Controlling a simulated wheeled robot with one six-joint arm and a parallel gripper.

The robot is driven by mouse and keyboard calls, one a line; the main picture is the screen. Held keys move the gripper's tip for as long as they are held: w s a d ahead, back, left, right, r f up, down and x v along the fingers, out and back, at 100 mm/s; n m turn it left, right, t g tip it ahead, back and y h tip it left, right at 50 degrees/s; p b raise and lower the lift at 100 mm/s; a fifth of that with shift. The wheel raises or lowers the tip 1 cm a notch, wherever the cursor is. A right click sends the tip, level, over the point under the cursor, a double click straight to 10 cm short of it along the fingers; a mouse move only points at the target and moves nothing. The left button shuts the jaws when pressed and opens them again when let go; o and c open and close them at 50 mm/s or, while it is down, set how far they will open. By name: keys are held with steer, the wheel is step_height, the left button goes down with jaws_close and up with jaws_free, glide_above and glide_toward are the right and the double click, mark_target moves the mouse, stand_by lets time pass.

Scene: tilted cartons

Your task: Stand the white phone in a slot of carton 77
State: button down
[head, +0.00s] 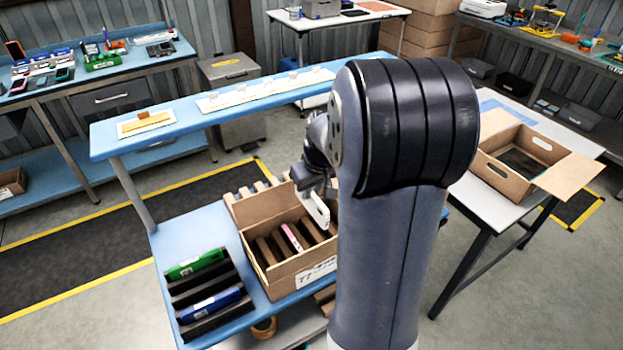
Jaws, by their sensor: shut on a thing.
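My gripper (313,189) is shut on the white phone (318,211) and holds it tilted at the right part of carton 77 (260,264). The carton is brown cardboard, open at the top, with dividers forming slots and a white label marked 77 on its front. A pink phone (291,238) stands in one of its middle slots. I cannot tell whether the white phone's lower end is inside a slot. My arm hides the carton's right side.
A black rack (196,283) left of the carton holds a green item (196,263) and a blue item (211,303). A raised blue shelf (180,132) runs behind. Another open carton (505,187) stands on the right table. Blue bench surface is bare behind the rack.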

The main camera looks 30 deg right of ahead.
mark_target(319, 211)
steer(key=x, duration=0.2)
steer(key=s+b+x, duration=0.1)
steer(key=x, duration=0.1)
steer(key=shift+f+b, duration=0.3)
steer(key=shift+f, duration=0.2)
steer(key=shift+s+a+f+b, duration=0.1)
steer(key=shift+s+f+b, duration=0.1)
steer(key=shift+f+b, duration=1.55)
steer(key=shift+s+f+b, duration=0.2)
steer(key=shift+f+b, duration=1.15)
steer(key=shift+f, duration=0.8)
steer(key=shift+s+f+b, duration=0.2)
steer(key=shift+f+b, duration=1.35)
steer(key=shift+f, duration=0.45)
steer(key=c, duration=1.3)
jaws_free()
steer(key=shift+w+f, duration=0.1)
steer(key=shift+c, duration=0.2)
steer(key=v, duration=1.3)
steer(key=shift+w, duration=0.4)
